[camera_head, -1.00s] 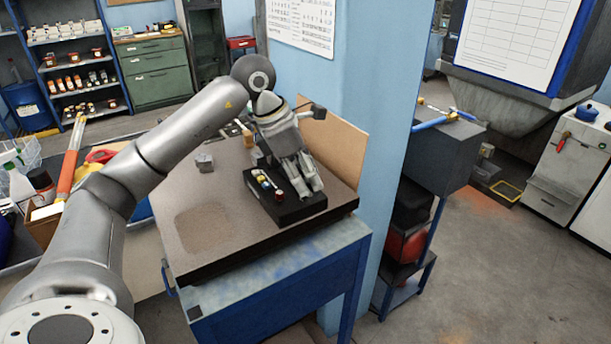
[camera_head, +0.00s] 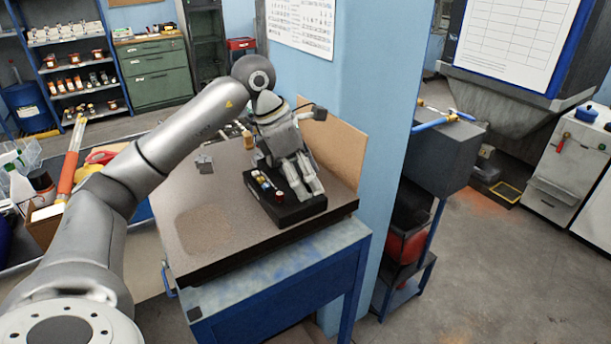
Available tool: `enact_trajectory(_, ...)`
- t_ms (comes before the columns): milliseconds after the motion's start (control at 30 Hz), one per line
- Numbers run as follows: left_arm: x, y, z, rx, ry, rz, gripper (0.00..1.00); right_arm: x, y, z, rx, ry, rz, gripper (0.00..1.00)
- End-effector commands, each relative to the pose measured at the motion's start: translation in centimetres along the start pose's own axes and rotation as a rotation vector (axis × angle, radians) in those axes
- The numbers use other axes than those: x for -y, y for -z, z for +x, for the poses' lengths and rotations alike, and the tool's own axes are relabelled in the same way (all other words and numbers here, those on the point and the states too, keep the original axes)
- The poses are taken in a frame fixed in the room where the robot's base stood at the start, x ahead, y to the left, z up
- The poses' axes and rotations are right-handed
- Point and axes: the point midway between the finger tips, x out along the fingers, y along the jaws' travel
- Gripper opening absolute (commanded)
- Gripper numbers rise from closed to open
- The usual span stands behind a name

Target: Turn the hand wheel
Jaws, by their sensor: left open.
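A black box (camera_head: 290,211) with a row of small coloured parts and a dark red knob (camera_head: 279,196) on top lies on the brown bench top (camera_head: 205,235). My left gripper (camera_head: 309,189) points down over the right part of this box. Its fingers are open, with the tips at or just above the box top. I cannot tell whether they touch it. I cannot make out a hand wheel; the gripper hides part of the box. My right gripper is not in view.
A small grey block (camera_head: 205,164) lies on the bench behind the box. An upright brown board (camera_head: 335,150) and a blue pillar (camera_head: 375,120) stand close behind the gripper. The front left of the bench top is clear.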

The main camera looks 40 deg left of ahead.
Motion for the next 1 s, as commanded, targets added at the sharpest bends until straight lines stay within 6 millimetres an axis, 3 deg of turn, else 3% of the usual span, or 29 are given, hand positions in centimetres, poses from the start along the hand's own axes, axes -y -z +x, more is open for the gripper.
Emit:
enact_trajectory(267,-0.1,0.0,-0.5,-0.001,-0.001,-0.002,0.52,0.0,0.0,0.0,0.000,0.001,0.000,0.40)
enact_trajectory(700,0.0,-0.1,-6.7,0.002,-0.003,-0.001,0.52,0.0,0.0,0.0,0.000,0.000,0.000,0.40)
enact_trajectory(1000,0.1,0.0,-8.1,0.001,-0.001,0.000,0.52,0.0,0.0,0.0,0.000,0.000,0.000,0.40)
